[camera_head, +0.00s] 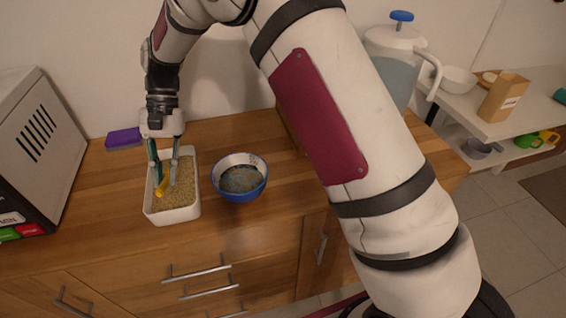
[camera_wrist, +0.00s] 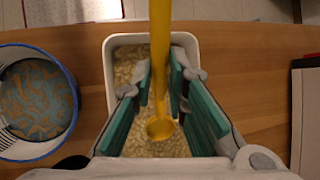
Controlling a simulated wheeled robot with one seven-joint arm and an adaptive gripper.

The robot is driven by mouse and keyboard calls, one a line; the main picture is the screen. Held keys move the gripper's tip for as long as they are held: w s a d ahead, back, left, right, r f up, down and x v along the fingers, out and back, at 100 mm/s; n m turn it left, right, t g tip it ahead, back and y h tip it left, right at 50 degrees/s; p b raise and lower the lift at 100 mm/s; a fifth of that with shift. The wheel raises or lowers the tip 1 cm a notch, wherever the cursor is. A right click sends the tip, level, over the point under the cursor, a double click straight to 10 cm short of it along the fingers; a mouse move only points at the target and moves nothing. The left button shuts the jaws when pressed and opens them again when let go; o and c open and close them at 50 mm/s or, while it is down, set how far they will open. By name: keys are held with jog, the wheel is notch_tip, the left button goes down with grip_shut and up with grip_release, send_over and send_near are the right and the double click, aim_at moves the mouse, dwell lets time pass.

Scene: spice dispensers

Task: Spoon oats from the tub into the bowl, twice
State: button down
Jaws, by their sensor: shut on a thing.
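The white rectangular tub (camera_head: 149,203) of oats stands on the wooden counter, and it also shows in the wrist view (camera_wrist: 113,42). A blue-and-white bowl (camera_head: 240,192) stands just right of the tub; in the wrist view the bowl (camera_wrist: 70,88) is at the left. My gripper (camera_head: 167,172) points down over the tub, its teal-padded fingers shut on a yellow spoon (camera_wrist: 160,60). The spoon's round end (camera_wrist: 160,129) is over or at the oats; I cannot tell whether it touches them or how full it is. The bowl's inside looks dark with bluish and brown patches.
A grey box-like appliance (camera_head: 40,140) stands left of the tub. A purple sponge-like block (camera_head: 123,138) lies behind the tub. A pitcher with a blue knob (camera_head: 398,50) is at the back right. Counter right of the bowl is partly behind my arm.

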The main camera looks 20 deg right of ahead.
aim_at(167, 178)
jog(key=shift+f+b, duration=0.5)
jog(key=shift+f, duration=1.1)
jog(key=shift+r, duration=0.1)
dwell(0.4)
jog(key=shift+r+p, duration=0.6)
jog(key=shift+r, duration=0.95)
jog(key=shift+r, duration=0.15)
jog(key=shift+r+p, duration=0.55)
jog(key=shift+r, duration=0.85)
